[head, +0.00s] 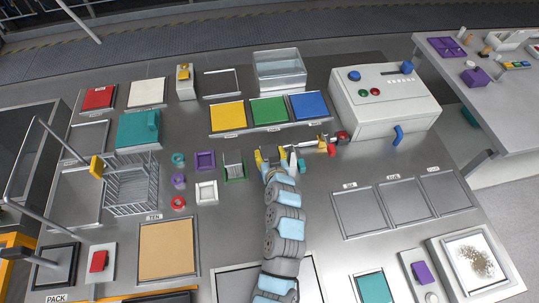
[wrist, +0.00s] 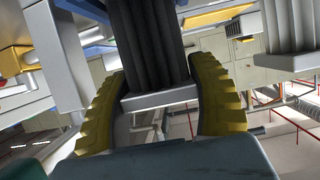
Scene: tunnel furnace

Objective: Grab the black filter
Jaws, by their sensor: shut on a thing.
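The black filter (wrist: 158,50) is a dark ribbed block with a light grey edge strip. In the wrist view it stands upright between the two yellow ribbed fingers of my gripper (wrist: 157,92), which are shut on its sides. Its far end runs out of the top of the picture. In the head view my gripper (head: 272,156) is over the middle of the steel table, just right of a green-framed holder (head: 234,166). The filter is too small and too hidden by my fingers to make out clearly there.
Yellow, green and blue trays (head: 268,110) lie behind my gripper. A metal tool with a red end (head: 325,143) lies to its right. A white control box (head: 385,103) stands farther right.

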